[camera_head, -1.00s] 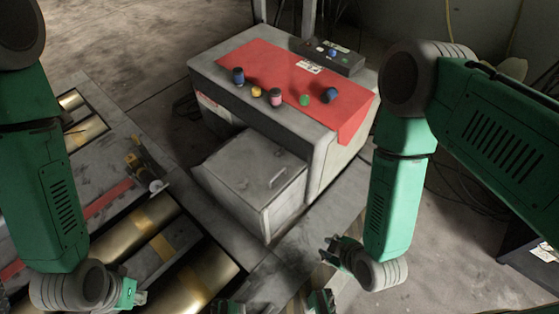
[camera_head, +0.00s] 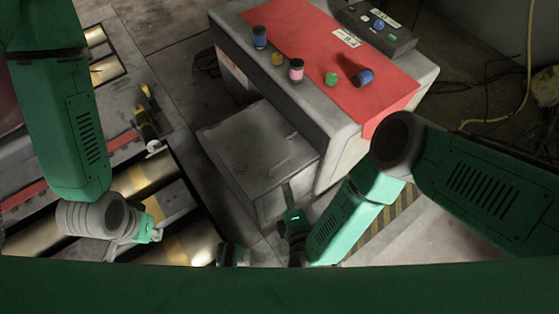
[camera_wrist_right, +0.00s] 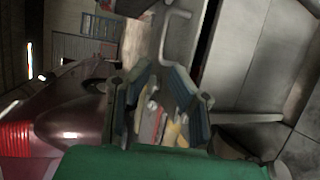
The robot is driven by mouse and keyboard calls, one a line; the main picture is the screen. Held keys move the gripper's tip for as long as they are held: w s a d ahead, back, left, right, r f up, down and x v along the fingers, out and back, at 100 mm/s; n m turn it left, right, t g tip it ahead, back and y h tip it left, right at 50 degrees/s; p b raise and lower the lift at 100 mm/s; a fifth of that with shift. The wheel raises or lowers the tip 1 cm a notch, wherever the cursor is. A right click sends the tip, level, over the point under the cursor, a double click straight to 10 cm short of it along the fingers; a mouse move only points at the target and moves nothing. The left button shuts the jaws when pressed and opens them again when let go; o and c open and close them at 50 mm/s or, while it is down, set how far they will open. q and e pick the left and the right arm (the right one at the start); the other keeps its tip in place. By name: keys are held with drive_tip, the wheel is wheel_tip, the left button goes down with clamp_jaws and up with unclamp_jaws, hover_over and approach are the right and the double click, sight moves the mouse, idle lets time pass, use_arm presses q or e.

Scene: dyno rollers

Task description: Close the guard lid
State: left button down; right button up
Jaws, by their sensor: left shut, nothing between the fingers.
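The guard lid (camera_head: 250,140) appears to be the worn grey panel on top of the low box in front of the red-topped machine. I cannot tell how far it stands open. Its bent grey handle (camera_wrist_right: 178,35) shows in the right wrist view, beyond the fingers. My right gripper (camera_head: 289,195) is at the lid's near right edge, by the handle; contact cannot be told. In the right wrist view its fingers (camera_wrist_right: 158,78) are apart with nothing clearly between them. My left gripper (camera_head: 168,222) is shut and empty over the rollers, left of the box.
A yellow-black striped floor edge (camera_head: 385,222) runs at the right.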

sight(280, 164)
drive_tip(key=b+x, duration=0.1)
drive_tip(key=x, duration=0.2)
drive_tip(key=b+x, duration=0.1)
drive_tip(key=x, duration=0.2)
drive_tip(key=b+x, duration=0.1)
drive_tip(key=x, duration=0.2)
drive_tip(key=shift+w+d+f+b, duration=0.2)
drive_tip(key=shift+w+d+b, duration=0.1)
drive_tip(key=shift+w+b, duration=0.1)
drive_tip(key=shift+w+a+f, duration=0.1)
drive_tip(key=shift+w+a, duration=0.15)
drive_tip(key=shift+w, duration=0.3)
drive_tip(key=shift+w+a, duration=0.1)
drive_tip(key=shift+a, duration=0.05)
clamp_jaws()
